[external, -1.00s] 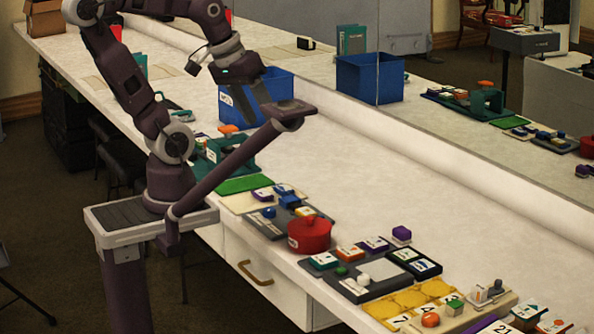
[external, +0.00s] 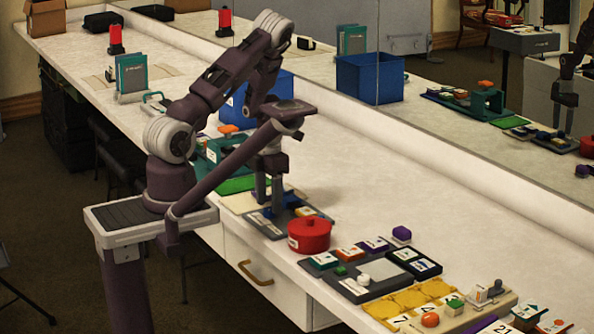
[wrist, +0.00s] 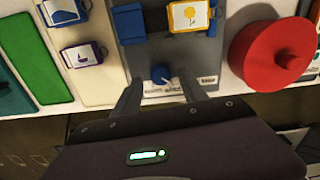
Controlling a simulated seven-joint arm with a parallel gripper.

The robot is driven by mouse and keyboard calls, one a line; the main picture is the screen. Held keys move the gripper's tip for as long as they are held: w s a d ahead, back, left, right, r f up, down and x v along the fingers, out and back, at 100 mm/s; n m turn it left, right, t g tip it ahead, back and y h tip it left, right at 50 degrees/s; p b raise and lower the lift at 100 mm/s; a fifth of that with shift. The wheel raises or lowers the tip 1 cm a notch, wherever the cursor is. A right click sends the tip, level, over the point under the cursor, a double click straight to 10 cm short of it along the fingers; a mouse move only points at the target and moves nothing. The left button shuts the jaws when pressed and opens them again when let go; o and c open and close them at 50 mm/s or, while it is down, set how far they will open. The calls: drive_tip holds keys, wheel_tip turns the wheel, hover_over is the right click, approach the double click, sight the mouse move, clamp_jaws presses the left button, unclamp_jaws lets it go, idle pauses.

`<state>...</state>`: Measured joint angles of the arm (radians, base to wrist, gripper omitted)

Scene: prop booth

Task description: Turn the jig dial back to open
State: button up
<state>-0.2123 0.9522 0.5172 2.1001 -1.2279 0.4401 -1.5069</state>
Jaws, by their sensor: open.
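The jig dial is a small blue knob (wrist: 161,76) on a grey board (wrist: 196,50), with small white labels in front of it and to its right in the wrist view. I cannot read the labels or the dial's setting. My gripper (wrist: 160,93) is open, one finger on each side of the dial in the picture, pointing down over the board. I cannot tell whether the fingers touch the knob. In the external view my gripper (external: 268,204) is low over the left part of the grey board (external: 272,230), and it partly hides the dial.
A red lidded pot (wrist: 270,55) stands right of the board; it also shows in the external view (external: 309,235). A yellow-framed flower tile (wrist: 190,15) sits behind the dial, and blue pieces (wrist: 130,22) are beside it. A green mat (wrist: 37,57) lies left.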

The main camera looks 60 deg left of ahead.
drive_tip(key=shift+f, duration=0.9)
clamp_jaws()
drive_tip(key=shift+m, duration=0.3)
drive_tip(key=m, duration=0.4)
drive_tip(key=shift+m, duration=0.3)
drive_tip(key=m, duration=0.4)
drive_tip(key=shift+w, duration=0.1)
drive_tip(key=m, duration=0.5)
drive_tip(key=shift+m, duration=0.4)
drive_tip(key=m, duration=0.4)
drive_tip(key=shift+m, duration=0.4)
